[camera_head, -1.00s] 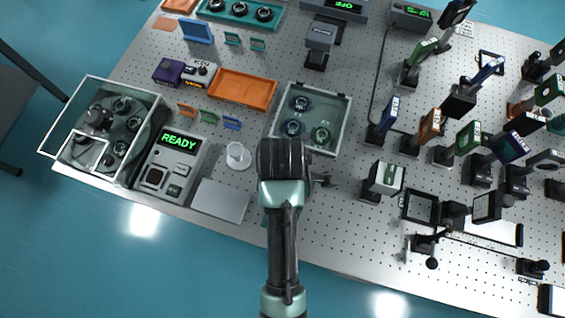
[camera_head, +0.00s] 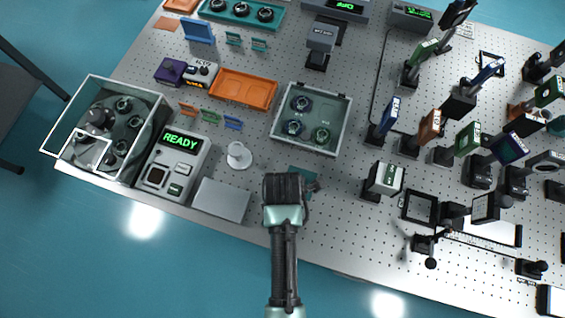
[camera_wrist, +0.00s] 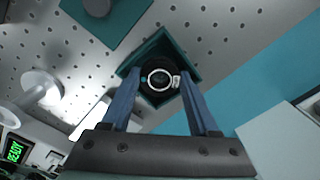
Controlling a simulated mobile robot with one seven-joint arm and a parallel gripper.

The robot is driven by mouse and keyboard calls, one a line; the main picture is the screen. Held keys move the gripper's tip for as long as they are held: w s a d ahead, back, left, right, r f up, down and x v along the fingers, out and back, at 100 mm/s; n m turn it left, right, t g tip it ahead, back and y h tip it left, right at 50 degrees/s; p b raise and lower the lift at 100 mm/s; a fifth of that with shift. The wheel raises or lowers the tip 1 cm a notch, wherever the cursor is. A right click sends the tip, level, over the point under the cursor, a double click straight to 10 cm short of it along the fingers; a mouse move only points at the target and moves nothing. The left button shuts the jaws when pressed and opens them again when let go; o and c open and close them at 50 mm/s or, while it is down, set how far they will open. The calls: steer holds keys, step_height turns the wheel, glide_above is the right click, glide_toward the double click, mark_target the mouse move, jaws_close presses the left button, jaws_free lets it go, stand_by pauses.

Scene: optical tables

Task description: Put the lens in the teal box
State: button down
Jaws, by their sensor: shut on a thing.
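The lens (camera_wrist: 160,79) is a black ring with a bright inner rim. In the wrist view it sits between the blue fingertips of my gripper (camera_wrist: 160,85), which is shut on it. The small square teal box (camera_wrist: 187,60) is directly behind the lens in that view, its walls framing it. I cannot tell whether the lens is above the box or down inside it. In the head view my gripper (camera_head: 283,190) is near the table's front edge and hides the lens and most or all of the box.
A teal plate (camera_wrist: 118,32) with a dark round part lies close by. A white cup-like stand (camera_head: 239,157), a grey plate (camera_head: 220,200) and the READY device (camera_head: 180,140) stand left. A grey-green tray (camera_head: 345,120) holds several lenses. Optical mounts crowd the right side.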

steer(key=shift+f, duration=0.45)
steer(key=shift+c, duration=2.2)
jaws_free()
steer(key=shift+f, duration=0.1)
